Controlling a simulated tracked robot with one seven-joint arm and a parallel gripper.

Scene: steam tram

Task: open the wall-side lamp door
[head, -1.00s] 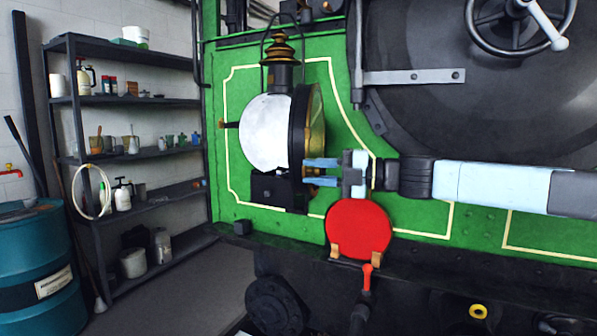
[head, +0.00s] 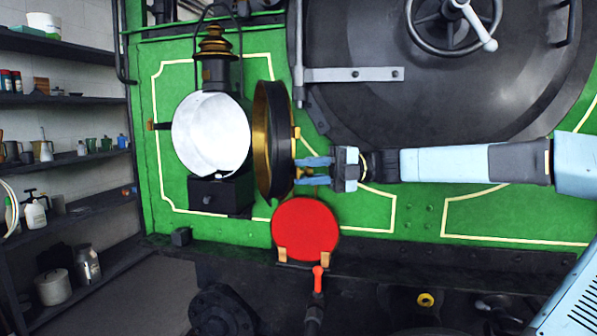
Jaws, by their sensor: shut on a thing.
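The lamp (head: 212,135) is a black housing with a brass chimney and a bright white round interior, mounted on the green engine front in the head view. Its round door (head: 274,141), black with a brass rim, stands swung open to the right of the housing, seen nearly edge-on, with a clear gap between them at the left. My gripper (head: 302,170) reaches in from the right, its light blue fingers at the door's right side, shut on a small brass part there. The exact contact is partly hidden by the fingers.
A red disc (head: 305,229) stands just below my gripper, with a red-handled valve (head: 318,279) under it. The dark boiler door (head: 440,90) with its handwheel (head: 456,22) is behind my arm. Shelves (head: 62,98) with bottles and pots stand at the left.

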